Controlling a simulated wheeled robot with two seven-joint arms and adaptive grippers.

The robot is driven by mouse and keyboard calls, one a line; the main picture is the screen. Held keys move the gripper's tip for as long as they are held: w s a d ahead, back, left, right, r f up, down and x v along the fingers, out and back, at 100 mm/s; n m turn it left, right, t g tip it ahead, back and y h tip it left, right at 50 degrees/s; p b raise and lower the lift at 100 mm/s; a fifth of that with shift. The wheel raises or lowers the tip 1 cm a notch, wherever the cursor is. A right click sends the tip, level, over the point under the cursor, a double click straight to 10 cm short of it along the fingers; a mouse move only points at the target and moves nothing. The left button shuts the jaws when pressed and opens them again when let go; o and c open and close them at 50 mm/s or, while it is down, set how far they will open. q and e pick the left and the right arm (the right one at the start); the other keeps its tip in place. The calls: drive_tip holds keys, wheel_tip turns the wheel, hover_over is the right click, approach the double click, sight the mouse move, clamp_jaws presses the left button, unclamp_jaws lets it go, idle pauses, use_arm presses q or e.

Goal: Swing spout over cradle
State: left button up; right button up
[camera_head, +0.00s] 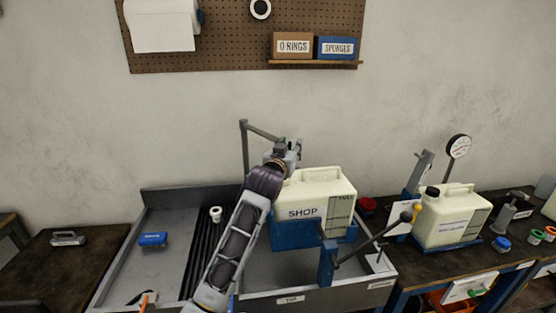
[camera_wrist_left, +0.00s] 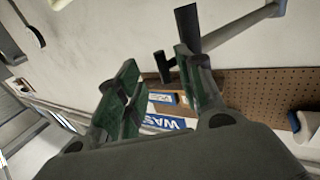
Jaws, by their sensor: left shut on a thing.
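The grey spout (camera_head: 262,131) rises from behind the sink and bends right; its arm also shows at the top of the left wrist view (camera_wrist_left: 240,26). My left gripper (camera_head: 286,153) is at the spout's outer end and shut on it; in the left wrist view its green-padded fingers (camera_wrist_left: 158,88) stand apart, and their exact contact is unclear. The blue cradle (camera_head: 288,237) stands in the sink and carries a cream tank marked SHOP (camera_head: 308,190). The spout's end is near the tank's upper left, behind it in the picture. My right gripper is out of view.
A blue post (camera_head: 327,262) with a long lever (camera_head: 375,237) stands before the tank. A blue sponge (camera_head: 153,239) lies in the sink's left part. A second cream tank (camera_head: 452,215) and a gauge (camera_head: 458,146) stand on the right bench.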

use_arm(q)
drive_tip(key=v, duration=1)
drive_tip(key=shift+a+r, duration=0.2)
drive_tip(key=shift+a, duration=0.1)
idle(0.4)
